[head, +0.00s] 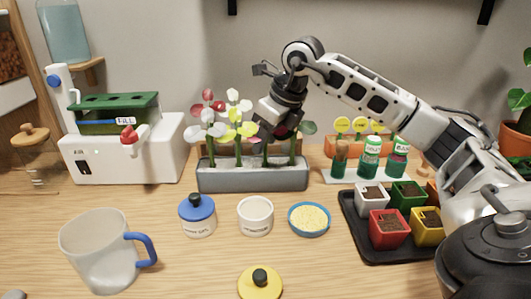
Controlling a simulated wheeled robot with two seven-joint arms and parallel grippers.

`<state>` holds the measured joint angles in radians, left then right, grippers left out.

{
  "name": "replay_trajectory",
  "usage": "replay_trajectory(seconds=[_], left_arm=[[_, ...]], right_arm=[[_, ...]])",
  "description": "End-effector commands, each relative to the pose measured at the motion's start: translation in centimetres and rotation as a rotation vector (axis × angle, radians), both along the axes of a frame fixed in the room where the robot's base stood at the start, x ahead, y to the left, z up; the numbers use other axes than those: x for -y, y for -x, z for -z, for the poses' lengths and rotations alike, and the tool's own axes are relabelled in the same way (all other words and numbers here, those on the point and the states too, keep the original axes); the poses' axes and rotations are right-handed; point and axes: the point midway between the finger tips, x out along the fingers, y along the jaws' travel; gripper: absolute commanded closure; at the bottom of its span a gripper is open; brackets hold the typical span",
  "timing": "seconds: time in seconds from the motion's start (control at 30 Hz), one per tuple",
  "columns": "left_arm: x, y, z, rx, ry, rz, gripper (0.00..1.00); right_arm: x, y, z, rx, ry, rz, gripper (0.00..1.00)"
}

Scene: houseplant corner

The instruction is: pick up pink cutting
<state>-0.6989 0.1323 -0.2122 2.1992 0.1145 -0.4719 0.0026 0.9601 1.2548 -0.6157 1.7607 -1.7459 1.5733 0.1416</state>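Several cuttings with coloured leaves stand upright in a grey planter rack (252,180) at the middle back. A cutting with pinkish-red and white leaves (207,108) is at the left end. White and yellow-green ones stand to its right. My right gripper (272,122) points down and left over the right half of the rack. Dark reddish leaves (284,132) show just under it, partly hidden by it. I cannot tell whether its fingers touch or hold a stem, or whether these leaves are the pink cutting. My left gripper is not in view.
In front stand a blue-lidded jar (197,216), a white pot (255,216), a blue bowl of yellow grains (309,219) and a yellow lid (260,284). A mug (95,252) is front left. Right are a black tray (374,252) of coloured pots and a bottle rack (350,176).

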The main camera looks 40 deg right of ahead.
Motion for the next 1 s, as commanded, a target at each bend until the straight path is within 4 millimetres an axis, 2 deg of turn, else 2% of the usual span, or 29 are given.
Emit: replay_trajectory(seconds=[0.1,0.2,0.5,0.63,0.67,1.0], left_arm=[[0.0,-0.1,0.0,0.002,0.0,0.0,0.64],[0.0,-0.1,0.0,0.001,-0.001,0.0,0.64],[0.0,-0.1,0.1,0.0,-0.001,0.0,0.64],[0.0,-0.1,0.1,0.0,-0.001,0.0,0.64],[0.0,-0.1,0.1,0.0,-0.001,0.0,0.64],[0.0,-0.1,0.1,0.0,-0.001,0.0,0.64]], right_arm=[[0.0,-0.5,2.0,-0.003,-0.001,0.001,0.6],[-0.2,-0.9,2.9,-0.001,-0.001,0.0,0.6],[-0.2,-1.1,3.3,0.0,0.001,0.0,0.6],[-0.2,-1.1,3.3,0.0,0.001,0.0,0.97],[-0.2,-1.1,3.3,0.0,0.001,0.0,1.0],[-0.2,-1.1,3.2,0.0,0.001,0.0,1.0]])
